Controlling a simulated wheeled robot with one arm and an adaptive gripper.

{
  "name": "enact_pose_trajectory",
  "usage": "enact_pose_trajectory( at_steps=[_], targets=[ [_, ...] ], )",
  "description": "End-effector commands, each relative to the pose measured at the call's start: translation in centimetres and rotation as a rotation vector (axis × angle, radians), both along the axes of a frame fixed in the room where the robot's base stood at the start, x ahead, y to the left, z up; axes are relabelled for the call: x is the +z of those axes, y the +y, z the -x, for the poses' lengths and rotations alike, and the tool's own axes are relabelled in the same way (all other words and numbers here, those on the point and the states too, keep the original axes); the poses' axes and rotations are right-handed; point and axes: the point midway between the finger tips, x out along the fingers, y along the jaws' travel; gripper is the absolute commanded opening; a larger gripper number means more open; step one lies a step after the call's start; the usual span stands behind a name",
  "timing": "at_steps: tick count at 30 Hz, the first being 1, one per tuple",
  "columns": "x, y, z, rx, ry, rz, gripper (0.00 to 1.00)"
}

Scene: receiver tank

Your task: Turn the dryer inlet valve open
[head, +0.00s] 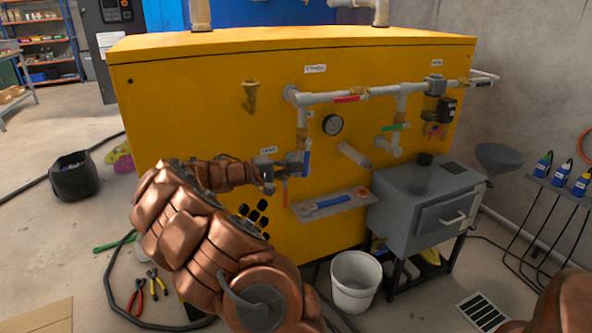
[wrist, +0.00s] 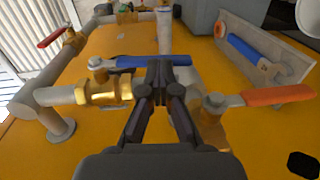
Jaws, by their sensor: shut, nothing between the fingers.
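Several lever valves sit on the pipework of the yellow cabinet (head: 200,130). The small labels are too blurred for me to tell which valve is the dryer inlet. A blue lever (head: 306,162) hangs down beside a vertical pipe. In the wrist view the blue lever (wrist: 150,61) lies along its pipe, by a brass fitting (wrist: 105,91). My gripper (head: 298,164) is shut and empty at this valve. In the wrist view its fingertips (wrist: 158,72) overlap the blue lever; I cannot tell whether they touch. An orange-red lever (wrist: 275,95) is right of the fingers.
A red lever (head: 347,99) and a green lever (head: 395,127) are on pipes higher up, near a gauge (head: 332,125). A small shelf (head: 330,207) holds a blue-handled tool. A grey box (head: 425,205) and a white bucket (head: 355,283) stand in front. Pliers (head: 137,297) lie on the floor.

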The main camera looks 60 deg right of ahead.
Motion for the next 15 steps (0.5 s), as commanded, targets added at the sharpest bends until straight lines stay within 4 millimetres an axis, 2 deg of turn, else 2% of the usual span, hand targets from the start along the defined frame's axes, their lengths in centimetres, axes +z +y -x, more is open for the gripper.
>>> enact_pose_trajectory(
  at_steps=[15],
  targets=[
    [-0.28,-0.51,0.65,-0.007,-0.001,-0.002,0.0]
  ],
)
